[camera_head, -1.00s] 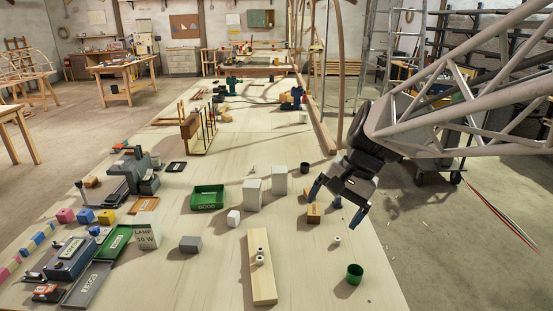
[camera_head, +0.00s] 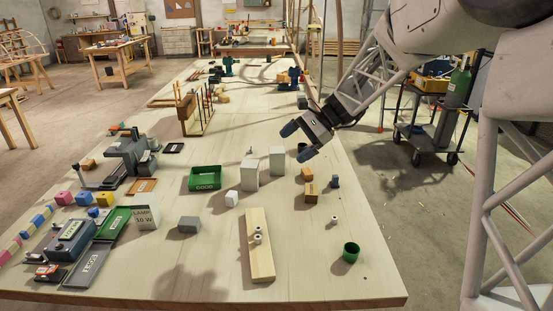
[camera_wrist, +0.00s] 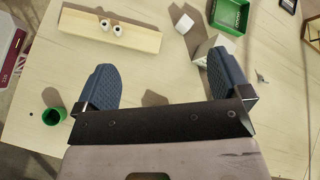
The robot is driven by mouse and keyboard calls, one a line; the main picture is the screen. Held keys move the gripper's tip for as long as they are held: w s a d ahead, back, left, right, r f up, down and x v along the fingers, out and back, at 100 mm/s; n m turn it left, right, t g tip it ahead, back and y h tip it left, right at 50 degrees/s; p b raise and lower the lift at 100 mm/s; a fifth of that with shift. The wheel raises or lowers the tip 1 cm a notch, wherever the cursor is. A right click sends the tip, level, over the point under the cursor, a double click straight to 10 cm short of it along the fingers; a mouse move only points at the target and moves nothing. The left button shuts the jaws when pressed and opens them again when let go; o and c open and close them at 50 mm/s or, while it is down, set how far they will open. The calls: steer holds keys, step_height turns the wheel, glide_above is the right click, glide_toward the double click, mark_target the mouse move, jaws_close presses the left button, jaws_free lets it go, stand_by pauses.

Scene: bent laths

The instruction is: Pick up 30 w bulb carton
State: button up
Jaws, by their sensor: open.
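A white carton with a dark front label (camera_head: 146,217) stands upright on the left of the bench; the label reads LAMP and a small wattage, 10 W or 30 W, and I cannot tell which. Two pale upright cartons, a nearer one (camera_head: 250,175) and a farther one (camera_head: 277,163), stand near the bench middle with no readable label. My gripper (camera_head: 297,141) is open and empty, raised near the farther pale carton. In the wrist view my gripper (camera_wrist: 161,86) has its blue fingers wide apart, with a pale carton (camera_wrist: 205,48) partly behind the right finger.
A green GOOD tray (camera_head: 205,178), white cube (camera_head: 232,198), grey block (camera_head: 189,224) and plank with white rings (camera_head: 261,265) lie around the middle. A green cup (camera_head: 351,252) and wooden block (camera_head: 311,192) stand at the right.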

steer(key=w+a+f+m+y, duration=0.1)
steer(key=w+f+m+y, duration=0.15)
steer(key=w, duration=0.45)
steer(key=w+a+f+m+y, duration=0.1)
steer(key=w+f, duration=0.2)
steer(key=w, duration=0.4)
steer(key=m+t+y, duration=0.1)
steer(key=m+y, duration=0.2)
steer(key=y, duration=0.1)
glide_above(277, 158)
steer(key=w+d, duration=0.3)
step_height(277, 158, down, 8)
steer(key=shift+w+r, duration=0.15)
steer(key=shift+f, duration=1.15)
steer(key=shift+f, duration=0.1)
steer(key=shift+f, duration=0.5)
step_height(277, 158, down, 3)
steer(key=shift+f, duration=0.1)
steer(key=shift+a+f, duration=0.15)
steer(key=shift+a, duration=1.3)
